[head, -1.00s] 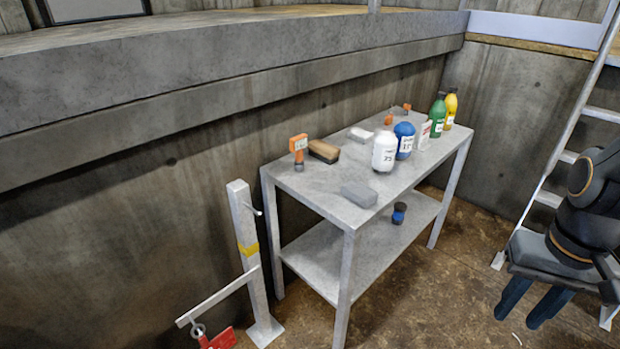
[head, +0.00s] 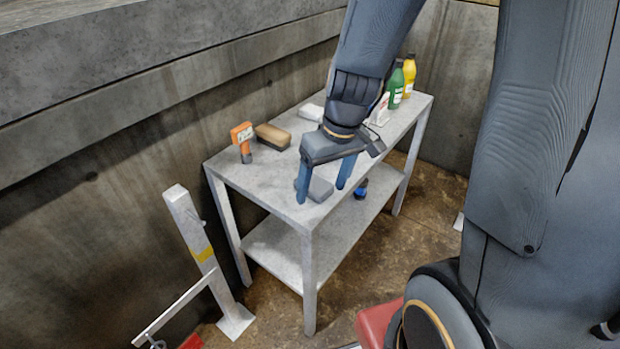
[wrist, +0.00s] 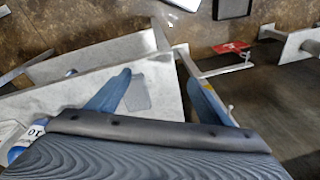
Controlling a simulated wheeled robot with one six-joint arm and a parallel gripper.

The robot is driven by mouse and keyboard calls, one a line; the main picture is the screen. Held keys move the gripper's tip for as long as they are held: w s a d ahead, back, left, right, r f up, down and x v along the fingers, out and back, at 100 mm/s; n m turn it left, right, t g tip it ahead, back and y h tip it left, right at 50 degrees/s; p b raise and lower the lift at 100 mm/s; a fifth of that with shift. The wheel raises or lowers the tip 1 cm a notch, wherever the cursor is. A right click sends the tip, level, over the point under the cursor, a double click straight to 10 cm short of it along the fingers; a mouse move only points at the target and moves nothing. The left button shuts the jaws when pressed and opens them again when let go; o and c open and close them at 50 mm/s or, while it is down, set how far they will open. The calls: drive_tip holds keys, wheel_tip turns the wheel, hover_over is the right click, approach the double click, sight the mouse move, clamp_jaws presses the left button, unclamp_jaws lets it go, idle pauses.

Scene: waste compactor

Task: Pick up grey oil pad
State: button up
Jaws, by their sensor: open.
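The grey oil pad (head: 320,188) lies flat on the top of the metal table (head: 240,178), close to its near front corner. It also shows in the wrist view (wrist: 138,95), between the fingers and nearer the left one. My gripper (head: 322,192) is open, with its two blue fingers pointing down at the pad, one on either side of it in the head view. Nothing is held. I cannot tell whether the fingertips touch the tabletop.
An orange-and-grey tool (head: 242,140) and a brown brush-like block (head: 272,136) stand left of my arm. A white block (head: 311,112) and green (head: 394,88) and yellow (head: 409,76) bottles are farther back. A metal post (head: 190,225) stands left of the table.

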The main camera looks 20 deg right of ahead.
sight(315, 182)
drive_tip(key=w+n+p, duration=0.1)
drive_tip(key=w, duration=0.1)
drive_tip(key=w+d+n+t+p, duration=0.1)
drive_tip(key=w, duration=0.1)
drive_tip(key=w+n+p, duration=0.1)
drive_tip(key=w, duration=0.2)
drive_tip(key=shift+d+f, duration=0.2)
drive_tip(key=shift+d, duration=0.05)
drive_tip(key=shift+w+d+f+t, duration=0.1)
drive_tip(key=shift+w+d+t, duration=0.1)
drive_tip(key=shift+w+t, duration=0.1)
drive_tip(key=shift+w+f+n, duration=0.15)
drive_tip(key=shift+w+f, duration=0.15)
drive_tip(key=shift+f, duration=0.45)
drive_tip(key=shift+w+f+n, duration=0.15)
drive_tip(key=shift+w+f, duration=0.15)
drive_tip(key=shift+f, duration=0.4)
drive_tip(key=shift+b+x, duration=0.5)
drive_tip(key=shift+x, duration=2.05)
drive_tip(key=shift+d, duration=0.15)
drive_tip(key=c, duration=1.1)
drive_tip(key=shift+c, duration=0.2)
drive_tip(key=shift+r, duration=0.1)
